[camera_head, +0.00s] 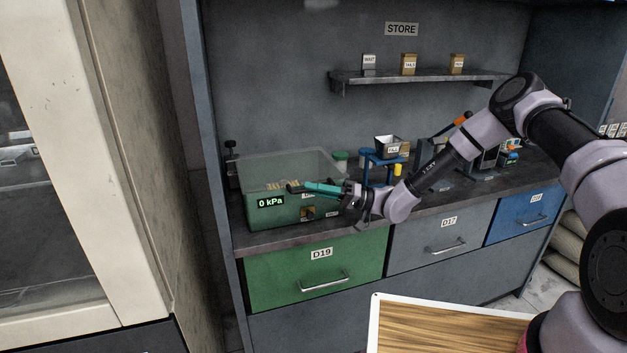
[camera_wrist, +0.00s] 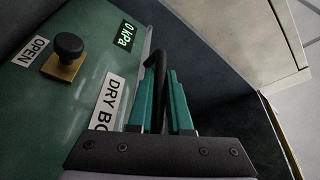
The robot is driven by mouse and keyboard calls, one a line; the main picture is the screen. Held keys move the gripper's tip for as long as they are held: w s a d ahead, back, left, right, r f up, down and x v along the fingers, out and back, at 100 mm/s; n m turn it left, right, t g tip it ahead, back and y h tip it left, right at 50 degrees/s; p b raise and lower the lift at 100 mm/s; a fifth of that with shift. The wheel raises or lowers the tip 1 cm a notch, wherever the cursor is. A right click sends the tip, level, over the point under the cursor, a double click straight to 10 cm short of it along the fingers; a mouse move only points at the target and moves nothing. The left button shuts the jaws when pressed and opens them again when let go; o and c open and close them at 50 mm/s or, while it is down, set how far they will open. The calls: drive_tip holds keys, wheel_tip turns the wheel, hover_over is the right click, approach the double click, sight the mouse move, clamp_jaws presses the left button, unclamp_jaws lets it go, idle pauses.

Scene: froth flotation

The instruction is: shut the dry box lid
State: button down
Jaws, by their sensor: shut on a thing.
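The dry box (camera_head: 285,214) is a green box with a clear upper part, on the left end of the bench. Its display reads 0 kPa. In the wrist view its green front (camera_wrist: 62,105) carries a black knob (camera_wrist: 69,46) beside an OPEN label. My gripper (camera_head: 312,187) reaches in from the right at the box's top front edge. In the wrist view the teal fingers (camera_wrist: 163,98) are shut on a black bar-like handle (camera_wrist: 158,80) at the box's edge. I cannot tell how far the clear lid (camera_head: 300,162) stands open. Yellowish pieces show inside the box.
A blue stand (camera_head: 378,160) with a small labelled tray and other equipment stand right of the box. A shelf (camera_head: 430,76) with small labelled boxes hangs above. The green drawer D19 (camera_head: 318,270) is shut below. A pale cabinet (camera_head: 70,160) stands at left.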

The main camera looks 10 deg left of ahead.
drive_tip(key=shift+f, duration=0.25)
drive_tip(key=c, duration=0.8)
unclamp_jaws()
drive_tip(key=shift+f, duration=0.1)
drive_tip(key=shift+c, duration=0.2)
drive_tip(key=v, duration=1)
drive_tip(key=shift+w+d, duration=0.2)
drive_tip(key=shift+d, duration=0.15)
